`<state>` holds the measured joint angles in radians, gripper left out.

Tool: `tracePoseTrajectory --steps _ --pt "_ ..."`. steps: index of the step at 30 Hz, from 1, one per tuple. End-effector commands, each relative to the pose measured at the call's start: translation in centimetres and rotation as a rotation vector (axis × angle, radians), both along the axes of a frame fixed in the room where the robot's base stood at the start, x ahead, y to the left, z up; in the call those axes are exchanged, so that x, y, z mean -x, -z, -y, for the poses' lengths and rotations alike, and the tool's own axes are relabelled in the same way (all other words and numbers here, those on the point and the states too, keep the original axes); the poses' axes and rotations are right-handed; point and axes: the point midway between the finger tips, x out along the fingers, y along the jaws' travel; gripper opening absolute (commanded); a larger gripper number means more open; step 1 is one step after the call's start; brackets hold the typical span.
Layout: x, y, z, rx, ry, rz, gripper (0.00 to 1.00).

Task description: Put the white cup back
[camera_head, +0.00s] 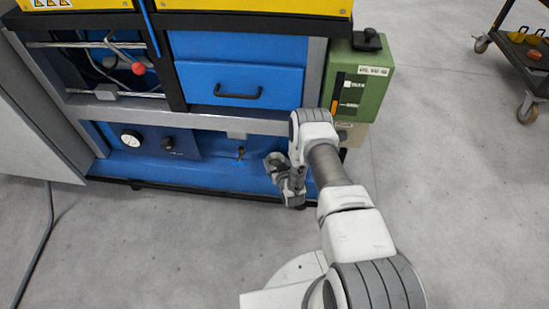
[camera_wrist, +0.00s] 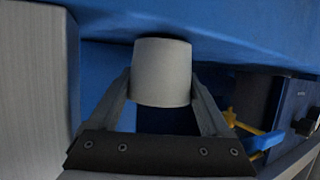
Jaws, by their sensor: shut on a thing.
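The white cup (camera_wrist: 162,70) looks light grey in the wrist view, at the upper middle, between the two fingers of my gripper (camera_wrist: 160,88). The gripper is shut on it, one finger along each side. The cup's far end lies close against a blue surface in that view; I cannot tell if they touch. In the head view my gripper (camera_head: 274,164) is low in front of the blue machine (camera_head: 225,178), near its lower right corner. The cup is too small and dark there to make out clearly.
A yellow valve-like part (camera_wrist: 248,130) is right of the gripper in the wrist view. A blue drawer with a black handle (camera_head: 238,92) is above the gripper. A green box (camera_head: 360,85) hangs at the machine's right side. A dark cart (camera_head: 520,50) stands far right. The floor between is clear.

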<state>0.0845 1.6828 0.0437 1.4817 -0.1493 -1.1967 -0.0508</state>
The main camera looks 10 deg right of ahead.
Motion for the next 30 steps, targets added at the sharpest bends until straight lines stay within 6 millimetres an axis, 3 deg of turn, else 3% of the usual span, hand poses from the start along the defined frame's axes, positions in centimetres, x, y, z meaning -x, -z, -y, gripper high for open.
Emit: tracePoseTrajectory --steps 15,16,18,19,30 --pt "0.42 0.58 0.02 0.0 0.0 -0.002 0.14" --pt "0.43 0.63 0.02 0.0 0.0 -0.002 0.84" --pt "0.42 0.57 0.02 0.0 0.0 -0.002 0.96" --pt "0.42 0.57 0.02 0.0 0.0 -0.002 1.0" --pt "0.35 0.18 0.03 0.0 0.0 -0.002 1.0"
